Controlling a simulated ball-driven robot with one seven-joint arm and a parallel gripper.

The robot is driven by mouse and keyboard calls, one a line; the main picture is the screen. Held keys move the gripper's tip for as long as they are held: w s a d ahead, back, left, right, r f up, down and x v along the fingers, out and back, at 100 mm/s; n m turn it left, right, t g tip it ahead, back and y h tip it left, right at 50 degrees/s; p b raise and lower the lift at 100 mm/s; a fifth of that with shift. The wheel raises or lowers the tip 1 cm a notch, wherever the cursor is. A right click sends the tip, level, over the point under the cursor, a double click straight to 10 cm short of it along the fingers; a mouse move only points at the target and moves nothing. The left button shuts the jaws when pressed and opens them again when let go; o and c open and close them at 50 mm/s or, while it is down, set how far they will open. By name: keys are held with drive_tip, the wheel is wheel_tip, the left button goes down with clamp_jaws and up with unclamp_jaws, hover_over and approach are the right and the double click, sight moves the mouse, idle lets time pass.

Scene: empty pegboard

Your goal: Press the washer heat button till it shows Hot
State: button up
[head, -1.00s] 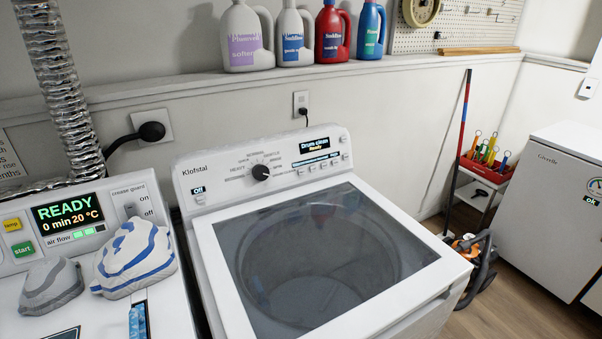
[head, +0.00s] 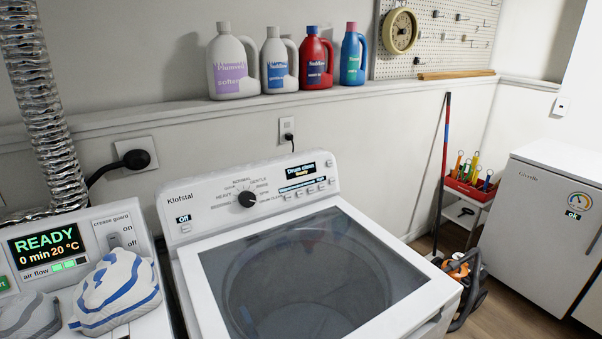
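The white washer (head: 190,261), marked Klofstal, stands in the middle of the head view with its dark glass lid closed. Its rear panel carries a black dial (head: 247,199), a small display (head: 300,171) that seems to read "Drum clean, Ready", and a row of small buttons (head: 305,190) under a narrow lit strip. A second small display (head: 183,219) at the panel's left reads "Off". The labels on the buttons are too small to read, so I cannot tell which is the heat button. My gripper is not in view.
A dryer (head: 95,223) showing "READY" stands at the left with folded striped cloths (head: 118,290) on top. Bottles (head: 232,65) line the ledge behind. A vacuum (head: 462,280) and a white cabinet (head: 535,210) stand at the right, with floor between washer and cabinet.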

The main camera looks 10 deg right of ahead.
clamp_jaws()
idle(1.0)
